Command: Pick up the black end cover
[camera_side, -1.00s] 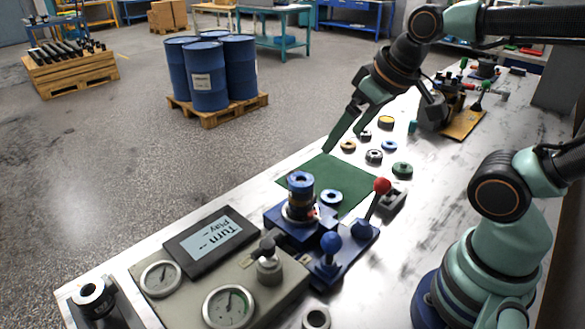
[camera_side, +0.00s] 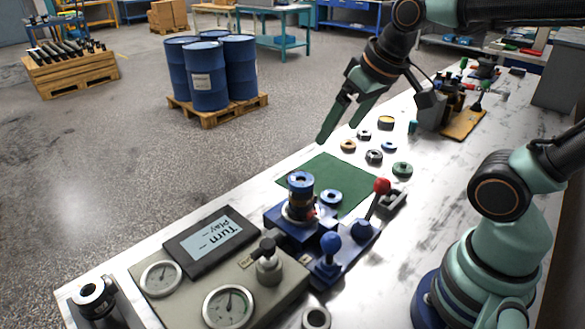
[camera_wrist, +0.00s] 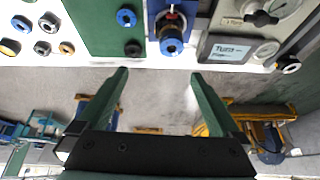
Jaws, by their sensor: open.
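A small dark round part that looks like the black end cover (camera_wrist: 132,48) lies at the edge of the green mat in the wrist view. In the side view I cannot make it out; the motor stack may hide it. My gripper (camera_side: 339,130) is open and empty, above and beyond the table's far edge, apart from all parts. In the wrist view my gripper (camera_wrist: 160,72) has its fingers spread over the floor, with the dark part beyond the left fingertip. The motor stack (camera_side: 300,190) with a blue top stands in the blue fixture beside the mat.
A blue ring (camera_side: 331,197) lies on the green mat (camera_side: 325,172). Several small round parts lie behind the mat, including a green one (camera_side: 402,169). A red-knobbed lever (camera_side: 381,186) and blue-knobbed lever (camera_side: 330,242) stand upright near the fixture. The display panel (camera_side: 211,238) is in front.

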